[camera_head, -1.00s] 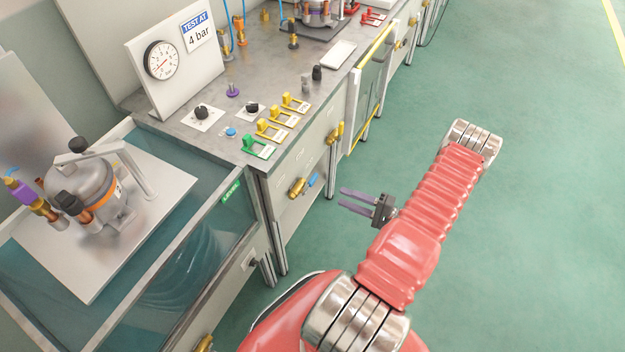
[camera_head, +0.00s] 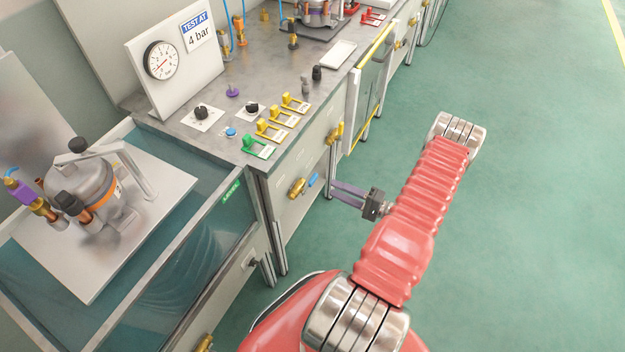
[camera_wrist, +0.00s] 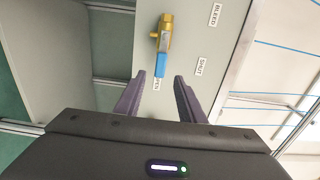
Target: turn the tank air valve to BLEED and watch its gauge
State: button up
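The tank air valve, a brass body (camera_head: 297,187) with a blue lever (camera_head: 313,180), is on the bench's front panel. In the wrist view the brass body (camera_wrist: 166,32) is above and its blue lever (camera_wrist: 161,66) points down at a partly hidden label ending in "PEN". Labels BLEED (camera_wrist: 215,14) and SHUT (camera_wrist: 201,66) are to the right. My gripper (camera_head: 332,189) is open beside the lever; in the wrist view its fingers (camera_wrist: 159,80) are apart, with the lever's end between them in the picture. Contact cannot be told. A round gauge (camera_head: 161,60) stands on the bench; its reading is too small.
Another brass valve (camera_head: 334,133) is on the panel farther along. Yellow and green levers (camera_head: 270,130) line the bench edge. The green floor (camera_head: 530,220) at right is clear.

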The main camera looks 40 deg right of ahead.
aim_at(315, 180)
jog(key=x, duration=1)
jog(key=shift+c, duration=0.4)
jog(key=shift+f, duration=0.1)
grip_shut()
jog(key=shift+a, duration=0.1)
